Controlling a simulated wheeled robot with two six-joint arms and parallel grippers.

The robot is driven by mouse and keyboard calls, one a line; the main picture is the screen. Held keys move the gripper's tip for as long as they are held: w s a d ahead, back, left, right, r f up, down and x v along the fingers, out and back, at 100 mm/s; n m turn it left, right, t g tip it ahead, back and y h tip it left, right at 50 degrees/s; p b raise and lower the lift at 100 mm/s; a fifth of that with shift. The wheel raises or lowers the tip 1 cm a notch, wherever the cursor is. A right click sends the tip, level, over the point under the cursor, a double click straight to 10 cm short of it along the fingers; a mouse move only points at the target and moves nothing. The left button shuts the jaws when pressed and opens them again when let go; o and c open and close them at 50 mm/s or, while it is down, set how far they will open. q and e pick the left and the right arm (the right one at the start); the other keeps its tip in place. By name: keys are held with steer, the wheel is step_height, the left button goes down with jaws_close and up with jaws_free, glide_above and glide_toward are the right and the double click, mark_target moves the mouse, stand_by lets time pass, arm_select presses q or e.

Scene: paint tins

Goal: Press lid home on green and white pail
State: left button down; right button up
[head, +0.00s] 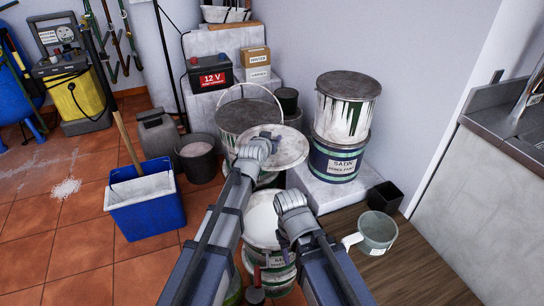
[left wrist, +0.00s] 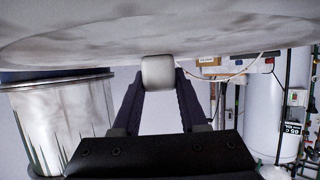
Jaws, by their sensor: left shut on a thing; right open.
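A round grey-white lid (head: 287,151) is held in the air by my left gripper (head: 268,134). In the left wrist view its pale face (left wrist: 70,38) fills the top, and my left gripper (left wrist: 158,78) is shut on a small light knob-like part at it. An open pail (head: 262,222) with white contents and a green and white label stands below and nearer, partly hidden by my arms. The lid is apart from this pail, farther back. My right gripper (head: 286,232) is open beside the pail's right side; its fingertips are hard to make out.
A paint-streaked tin (head: 345,110) stands on a navy SATIN tin (head: 335,160) on a pale block at the right. A large handled bucket (head: 243,116) stands behind the lid. A blue bucket (head: 148,215) is at left. A grey pot (head: 376,232) is at right.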

arm_select(q)
step_height(320, 180, down, 6)
steer(key=b, duration=0.4)
arm_select(e)
step_height(320, 180, down, 6)
arm_select(q)
step_height(320, 180, up, 7)
steer(key=p, duration=0.7)
steer(key=shift+f, duration=0.2)
arm_select(e)
step_height(320, 180, up, 6)
steer(key=shift+r, duration=0.25)
